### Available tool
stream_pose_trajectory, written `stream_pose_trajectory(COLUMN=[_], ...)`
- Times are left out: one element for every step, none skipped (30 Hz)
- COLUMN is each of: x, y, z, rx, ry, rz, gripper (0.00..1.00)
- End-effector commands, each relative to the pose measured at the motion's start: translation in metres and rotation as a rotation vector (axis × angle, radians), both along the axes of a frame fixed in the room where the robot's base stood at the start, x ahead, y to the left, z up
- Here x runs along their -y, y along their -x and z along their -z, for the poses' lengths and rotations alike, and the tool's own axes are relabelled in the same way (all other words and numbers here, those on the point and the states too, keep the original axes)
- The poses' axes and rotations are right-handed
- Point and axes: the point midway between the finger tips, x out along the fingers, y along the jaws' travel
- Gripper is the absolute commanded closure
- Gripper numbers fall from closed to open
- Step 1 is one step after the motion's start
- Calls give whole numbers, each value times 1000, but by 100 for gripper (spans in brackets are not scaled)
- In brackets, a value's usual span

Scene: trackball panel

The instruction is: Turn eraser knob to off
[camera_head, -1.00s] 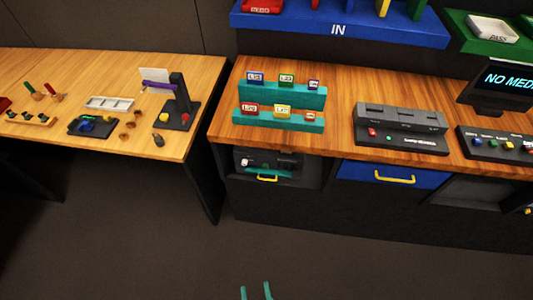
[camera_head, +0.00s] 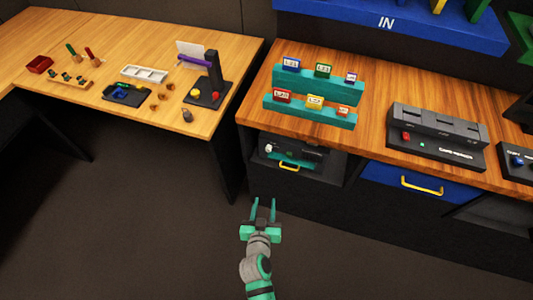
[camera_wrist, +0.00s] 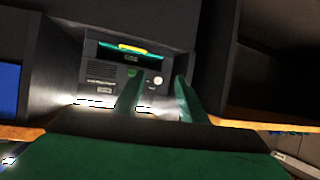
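A dark device (camera_head: 300,153) sits in an open bay under the wooden counter, with a yellow handle (camera_head: 289,167) low on its front. In the wrist view, the device (camera_wrist: 103,75) shows a small round white knob (camera_wrist: 158,80), which I take to be the eraser knob. Its label and setting are too small to read. A small green part (camera_wrist: 106,72) is beside it. My gripper (camera_head: 263,203) is open and empty, in front of and below the bay, apart from the device. In the wrist view, the knob appears between its two green fingers.
The bay's walls and the counter (camera_head: 370,110) above enclose the device. A blue drawer (camera_head: 400,180) with a yellow handle is right of the bay. A second table (camera_head: 60,115) with small items stands at the left. The floor (camera_head: 150,220) before the counter is clear.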

Motion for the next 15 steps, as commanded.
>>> stream_pose_trajectory(x=[-5,-7,-9,-11,-12,-14,-16,-17,-19,-20,-21,-23,-23,-24,-24], y=[-24,-35,-49,-60,-69,-81,-89,-96,-105,-110,-115,-121,-123,-126,-129], z=[-3,-4,-6,-8,-10,-14,-16,-18,-22,-24,-26,-29,-30,-31,-32], rx=[9,10,13,17,19,24,26,30,35,38,41,45,47,47,51], ry=[-2,-2,-4,-5,-8,-11,-12,-16,-17,-21,-22,-26,-28,-28,-29], rz=[23,38,63,80,98,121,137,151,170,183,195,207,215,221,228], gripper=[62,62,62,62,62,62,62,62,62,62,62,62,62,62,62])
